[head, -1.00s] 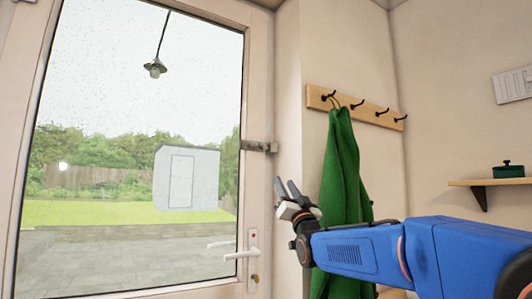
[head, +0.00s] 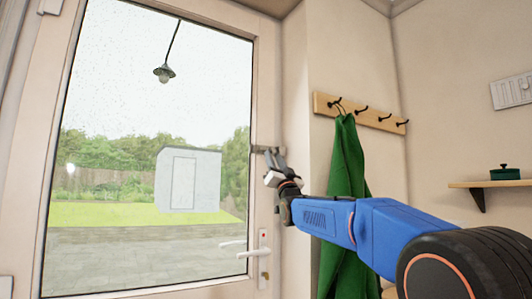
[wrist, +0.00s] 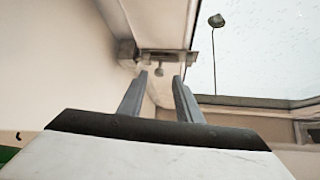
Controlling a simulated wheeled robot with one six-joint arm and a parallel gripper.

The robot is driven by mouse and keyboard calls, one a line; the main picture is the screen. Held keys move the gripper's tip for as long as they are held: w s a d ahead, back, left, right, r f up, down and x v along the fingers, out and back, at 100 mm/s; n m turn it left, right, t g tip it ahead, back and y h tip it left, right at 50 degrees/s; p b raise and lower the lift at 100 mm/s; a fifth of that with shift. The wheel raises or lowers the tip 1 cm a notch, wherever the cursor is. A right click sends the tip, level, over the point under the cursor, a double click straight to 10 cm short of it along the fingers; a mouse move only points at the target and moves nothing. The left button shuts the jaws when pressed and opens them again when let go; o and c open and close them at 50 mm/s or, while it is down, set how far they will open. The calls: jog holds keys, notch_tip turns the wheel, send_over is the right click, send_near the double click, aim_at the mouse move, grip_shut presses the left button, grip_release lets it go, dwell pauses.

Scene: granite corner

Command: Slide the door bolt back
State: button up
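The door bolt (head: 258,149) is a small grey metal piece at the door's right edge, above the handle. In the wrist view the bolt (wrist: 172,57) runs across the gap between door and frame, and a small round knob (wrist: 159,71) hangs from it. My gripper (head: 274,158) is close to the bolt in the head view and partly covers its right end. In the wrist view my gripper (wrist: 160,77) is open, with the knob showing between the two fingertips. The fingers look empty; I cannot tell whether they touch the knob.
The glazed door (head: 262,205) has a white handle (head: 233,243) below the bolt. To the right, a green coat (head: 344,180) hangs from a wooden hook rail (head: 360,112), behind my arm. A shelf (head: 490,184) with a green pot (head: 505,172) is at the far right.

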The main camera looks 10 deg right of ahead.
aim_at(271, 150)
jog(key=x, duration=0.4)
jog(key=shift+w+r, duration=0.1)
jog(key=shift+r, duration=0.2)
jog(key=shift+a, duration=0.1)
jog(key=shift+c, duration=0.6)
